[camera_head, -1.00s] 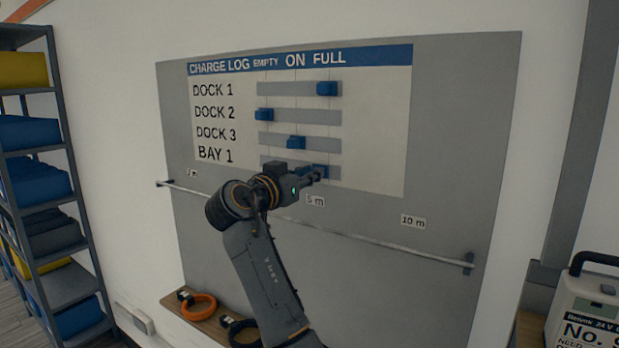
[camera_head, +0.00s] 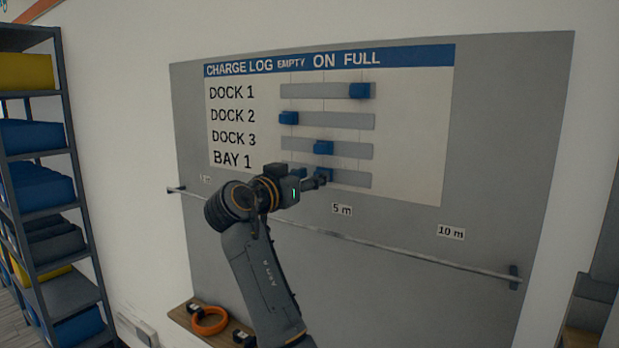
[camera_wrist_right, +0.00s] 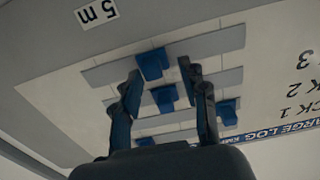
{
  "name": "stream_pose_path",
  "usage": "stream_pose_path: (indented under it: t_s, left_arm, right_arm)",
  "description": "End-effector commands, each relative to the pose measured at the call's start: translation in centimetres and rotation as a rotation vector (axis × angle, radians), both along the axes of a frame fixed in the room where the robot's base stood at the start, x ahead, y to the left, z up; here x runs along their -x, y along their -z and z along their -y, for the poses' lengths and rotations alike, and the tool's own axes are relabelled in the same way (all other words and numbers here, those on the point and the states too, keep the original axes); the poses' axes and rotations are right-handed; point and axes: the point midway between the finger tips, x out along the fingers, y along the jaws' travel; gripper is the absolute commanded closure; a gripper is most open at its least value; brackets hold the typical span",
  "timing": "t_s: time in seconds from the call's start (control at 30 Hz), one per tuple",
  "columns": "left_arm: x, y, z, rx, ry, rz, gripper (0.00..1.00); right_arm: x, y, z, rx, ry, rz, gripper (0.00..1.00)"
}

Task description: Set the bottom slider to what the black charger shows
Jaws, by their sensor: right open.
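The bottom slider (camera_head: 323,174), a blue knob on the BAY 1 track (camera_head: 354,180), stands near the middle of its track, roughly under the DOCK 3 knob. It also shows in the wrist view (camera_wrist_right: 153,64). My right gripper (camera_head: 318,183) is open at this track. In the wrist view its fingers (camera_wrist_right: 160,80) stand on either side of the knob; contact cannot be told. The wrist and fingers hide part of the track in the head view. The charge log panel (camera_head: 420,130) is marked EMPTY at left and FULL at right. No black charger or left gripper is in view.
DOCK 1's knob (camera_head: 359,90) is near FULL, DOCK 2's (camera_head: 289,118) at EMPTY, DOCK 3's (camera_head: 323,148) mid-track. A rail (camera_head: 400,252) crosses below. An orange ring (camera_head: 209,321) lies on a low shelf. A rack of bins (camera_head: 40,190) stands left.

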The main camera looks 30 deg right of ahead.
Motion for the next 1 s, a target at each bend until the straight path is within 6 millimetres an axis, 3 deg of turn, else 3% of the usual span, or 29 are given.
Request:
stream_pose_path:
  t_s: [0.17, 0.6, 1.0]
  left_arm:
    - [0.2, 0.0, 0.0, 0.0, 0.0, -0.003, 0.6]
    - [0.5, 0.0, 0.1, 0.0, 0.0, -0.008, 0.6]
    - [0.5, 0.0, 0.1, 0.0, 0.0, -0.009, 0.6]
  right_arm:
    - [0.8, 0.1, -1.8, 0.0, -0.005, 0.0, 0.57]
    - [5.0, 0.2, -9.2, 0.0, -0.003, -0.002, 0.57]
    - [5.8, 0.1, -10.4, 0.001, 0.0, -0.003, 0.57]
